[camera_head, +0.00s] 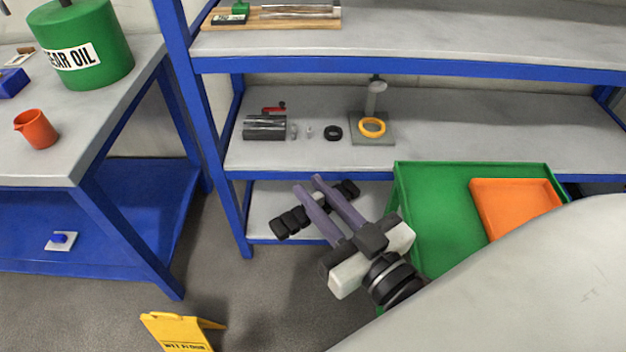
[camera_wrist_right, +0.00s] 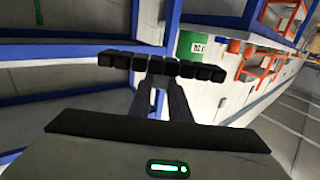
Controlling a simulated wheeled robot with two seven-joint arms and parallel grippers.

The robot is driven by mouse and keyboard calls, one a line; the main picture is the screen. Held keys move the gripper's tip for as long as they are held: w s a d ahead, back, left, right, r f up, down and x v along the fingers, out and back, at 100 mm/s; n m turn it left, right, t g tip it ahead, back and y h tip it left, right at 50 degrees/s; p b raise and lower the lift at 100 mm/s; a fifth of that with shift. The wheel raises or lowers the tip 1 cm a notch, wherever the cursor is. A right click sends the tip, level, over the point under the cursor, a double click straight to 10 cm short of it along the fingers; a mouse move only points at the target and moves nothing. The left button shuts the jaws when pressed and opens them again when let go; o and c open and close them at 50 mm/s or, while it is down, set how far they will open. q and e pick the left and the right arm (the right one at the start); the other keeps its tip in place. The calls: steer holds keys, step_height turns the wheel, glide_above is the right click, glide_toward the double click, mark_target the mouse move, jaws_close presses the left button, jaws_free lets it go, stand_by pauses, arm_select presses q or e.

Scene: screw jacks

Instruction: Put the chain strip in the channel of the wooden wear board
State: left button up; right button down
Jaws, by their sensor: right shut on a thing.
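The chain strip is a row of black blocks (camera_head: 292,220) held across my right gripper's fingers, sticking out on both sides. It also shows in the right wrist view as a nearly straight black row (camera_wrist_right: 185,68). My right gripper (camera_head: 308,183) is shut on it, in the air in front of the shelf rack, left of the green cart. A wooden board (camera_head: 265,24), which looks like the wear board, lies on the rack's top shelf at the upper left. A grey bar and a small green piece are on it; its channel is hard to make out. My left gripper is not in view.
The middle shelf (camera_head: 450,130) holds a dark block, small parts, a black ring and a post with a yellow ring (camera_head: 372,127). A green cart (camera_head: 425,180) carries an orange tray (camera_head: 512,205). A yellow floor sign (camera_head: 180,330) stands below; the left bench holds an oil can (camera_head: 80,45).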

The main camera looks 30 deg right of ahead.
steer(key=w+a+r+n+g+y, duration=0.2)
steer(key=a+n+g+y, duration=0.3)
steer(key=a+n+y, duration=0.1)
steer(key=w+a+r+n+g+y, duration=0.2)
steer(key=w+a+n+g+y, duration=0.1)
steer(key=a+y, duration=0.5)
steer(key=a+n+g, duration=0.1)
steer(key=a+n, duration=0.1)
steer(key=a, duration=0.1)
steer(key=shift+w+r+n+g+y, duration=0.25)
steer(key=shift+r+n+g+y, duration=0.05)
steer(key=shift+n+g+y, duration=0.1)
steer(key=shift+g, duration=0.3)
steer(key=s+a+f, duration=0.4)
steer(key=s+f, duration=0.1)
steer(key=f, duration=0.3)
steer(key=d+r+m+t+h, duration=0.1)
steer(key=d+m+t+h, duration=0.2)
steer(key=d, duration=0.4)
steer(key=d+r+m+t+h, duration=0.1)
steer(key=d+m+t+h, duration=0.3)
steer(key=d+h, duration=0.3)
steer(key=s+d+r+m+t+h, duration=0.1)
steer(key=d+m+t+h, duration=0.2)
steer(key=d+m+h, duration=0.2)
steer(key=shift+d+r+m+h, duration=0.15)
steer(key=shift+d+m+h, duration=0.3)
steer(key=shift+d, duration=1.15)
